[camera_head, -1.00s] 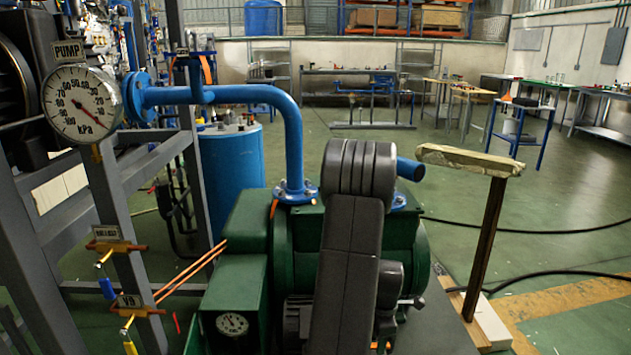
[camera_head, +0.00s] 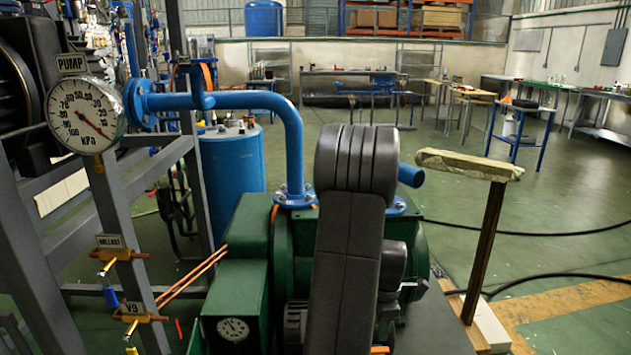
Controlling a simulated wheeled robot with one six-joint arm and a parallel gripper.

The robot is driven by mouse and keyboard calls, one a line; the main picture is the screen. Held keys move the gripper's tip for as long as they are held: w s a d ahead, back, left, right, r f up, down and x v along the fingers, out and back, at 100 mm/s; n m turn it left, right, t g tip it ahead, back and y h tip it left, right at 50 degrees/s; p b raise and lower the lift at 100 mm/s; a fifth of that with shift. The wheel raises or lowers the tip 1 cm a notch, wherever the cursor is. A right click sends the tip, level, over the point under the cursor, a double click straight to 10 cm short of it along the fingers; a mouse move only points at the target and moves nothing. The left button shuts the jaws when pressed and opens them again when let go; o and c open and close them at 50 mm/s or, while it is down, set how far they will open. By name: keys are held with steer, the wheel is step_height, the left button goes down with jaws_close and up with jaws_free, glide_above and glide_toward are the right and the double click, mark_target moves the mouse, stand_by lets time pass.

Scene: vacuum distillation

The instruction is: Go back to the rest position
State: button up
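My arm shows as dark grey links rising from the bottom centre of the head view, in front of the green pump. Its links are folded up close to the camera. My gripper is not visible in this view, so its state and anything it might hold are hidden.
The green pump (camera_head: 240,285) with its blue pipe (camera_head: 293,150) stands directly ahead. At left are a grey frame, a PUMP gauge (camera_head: 85,114), and the BALLAST (camera_head: 120,254) and V9 (camera_head: 137,318) valves. A wooden post (camera_head: 485,250) stands right. Open floor lies beyond it.

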step_height(320, 180, up, 6)
steer(key=p, duration=0.1)
step_height(320, 180, down, 14)
steer(key=b, duration=0.3)
steer(key=shift+s+f+b, duration=0.1)
steer(key=shift+f+b, duration=0.15)
steer(key=shift+b, duration=0.1)
steer(key=shift+s+r+m, duration=0.1)
steer(key=shift+r+m, duration=0.2)
steer(key=shift+m, duration=0.1)
steer(key=shift+s+m, duration=0.45)
steer(key=shift+m, duration=0.25)
steer(key=shift+s, duration=0.1)
